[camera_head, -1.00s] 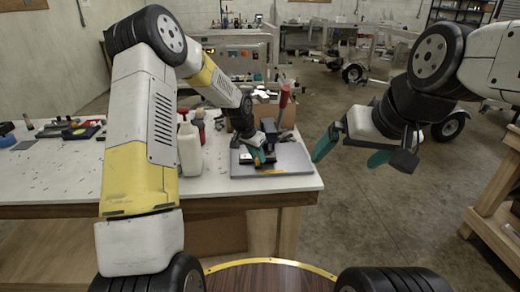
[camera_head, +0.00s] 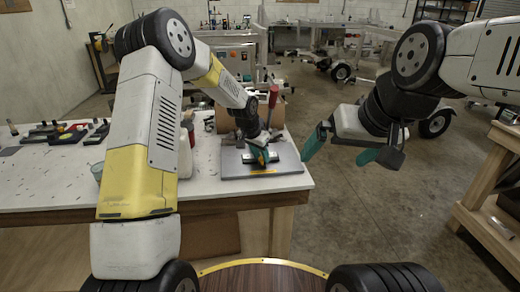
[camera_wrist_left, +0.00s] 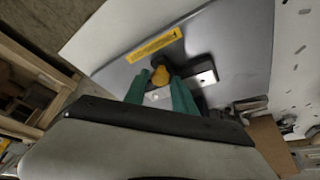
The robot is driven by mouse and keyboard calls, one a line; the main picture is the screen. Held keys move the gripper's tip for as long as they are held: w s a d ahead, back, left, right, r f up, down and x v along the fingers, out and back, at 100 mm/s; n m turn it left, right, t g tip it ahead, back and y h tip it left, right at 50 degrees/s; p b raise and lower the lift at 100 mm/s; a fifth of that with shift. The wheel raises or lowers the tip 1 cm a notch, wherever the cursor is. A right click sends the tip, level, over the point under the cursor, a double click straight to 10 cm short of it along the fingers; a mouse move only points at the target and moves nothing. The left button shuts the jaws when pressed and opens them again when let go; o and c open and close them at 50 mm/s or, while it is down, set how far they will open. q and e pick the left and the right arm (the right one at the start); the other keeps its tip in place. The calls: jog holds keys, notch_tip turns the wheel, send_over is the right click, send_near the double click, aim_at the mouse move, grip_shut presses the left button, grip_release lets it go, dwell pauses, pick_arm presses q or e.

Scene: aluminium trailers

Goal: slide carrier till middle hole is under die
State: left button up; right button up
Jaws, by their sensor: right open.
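A grey base plate (camera_head: 290,168) with a yellow label lies on the white workbench in the head view. On it stands a small dark fixture with a bright metal piece (camera_wrist_left: 206,77), seen in the left wrist view. My left gripper (camera_head: 262,156) reaches down over this fixture. In the left wrist view its green fingers (camera_wrist_left: 160,79) stand on either side of a yellow knob (camera_wrist_left: 160,75) and appear closed on it. The carrier's holes and the die cannot be made out; fingers and wrist cover part of the fixture. My right gripper (camera_head: 340,150) is open and empty, right of the bench.
A red handle (camera_head: 273,104) rises behind the plate. A whitish bottle (camera_head: 186,160) stands left of it, partly behind my left arm. Tools lie at the bench's far left. A wooden stand (camera_head: 490,190) is at the right, with open floor between.

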pick_arm(q)
jog(key=shift+o, duration=0.9)
jog(key=v, duration=0.7)
jog(key=shift+r, duration=0.35)
jog(key=shift+s+a, duration=0.15)
jog(key=s+a+r+n+t+y, duration=0.1)
jog(key=s+a+r, duration=0.3)
jog(key=s+r, duration=0.3)
jog(key=s+a+r+n, duration=0.2)
jog(key=s+a+r, duration=0.1)
jog(key=s+r, duration=0.5)
jog(key=s+a+r+n, duration=0.1)
jog(key=s+a, duration=0.1)
jog(key=s, duration=0.7)
jog(key=s+a+r+n+t, duration=0.1)
jog(key=s+a+n, duration=0.1)
jog(key=s, duration=0.8)
jog(key=shift+a+r+n+t+h, duration=0.15)
jog(key=shift+a+n+t+h, duration=0.1)
jog(key=shift+n+t+h, duration=0.05)
